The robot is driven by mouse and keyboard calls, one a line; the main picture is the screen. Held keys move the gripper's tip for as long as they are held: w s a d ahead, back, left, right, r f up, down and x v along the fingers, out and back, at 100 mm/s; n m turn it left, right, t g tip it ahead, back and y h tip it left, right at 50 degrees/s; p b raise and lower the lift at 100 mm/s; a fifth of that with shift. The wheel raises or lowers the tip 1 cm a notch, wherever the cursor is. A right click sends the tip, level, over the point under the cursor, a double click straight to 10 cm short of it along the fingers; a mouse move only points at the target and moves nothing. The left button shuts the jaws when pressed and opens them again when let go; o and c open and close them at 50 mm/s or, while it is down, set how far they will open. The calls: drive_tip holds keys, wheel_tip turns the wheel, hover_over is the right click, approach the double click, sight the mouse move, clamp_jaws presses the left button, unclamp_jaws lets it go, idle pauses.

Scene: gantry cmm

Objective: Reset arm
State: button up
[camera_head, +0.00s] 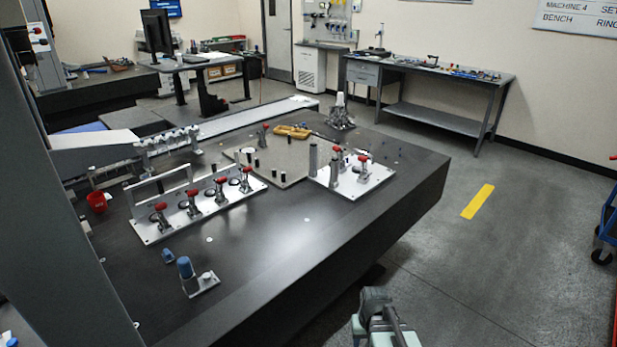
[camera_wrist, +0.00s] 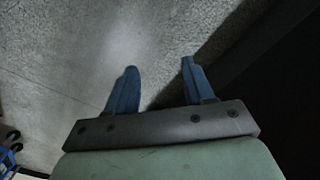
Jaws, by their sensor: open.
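My arm shows at the bottom of the head view, to the right of the dark table's (camera_head: 300,245) front edge and over the floor. The fingertips are not clear there. In the wrist view my gripper (camera_wrist: 158,80) has two blue fingers spread apart with nothing between them. Grey floor shows beyond the fingers. The gripper is clear of the table and touches nothing that I can see.
On the table stand a fixture plate with several red-knobbed clamps (camera_head: 200,205), a smaller clamp plate (camera_head: 352,180), a blue-topped post (camera_head: 186,268) and a red cup (camera_head: 97,202). A blue cart (camera_head: 608,222) is at the right edge. The floor between is open.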

drive_tip(key=s+f+g, duration=0.3)
drive_tip(key=s+f, duration=0.7)
drive_tip(key=s, duration=0.4)
drive_tip(key=s+f+g, duration=0.3)
drive_tip(key=s+f, duration=0.7)
drive_tip(key=s, duration=0.5)
drive_tip(key=shift+s+g, duration=0.15)
drive_tip(key=shift+g, duration=0.25)
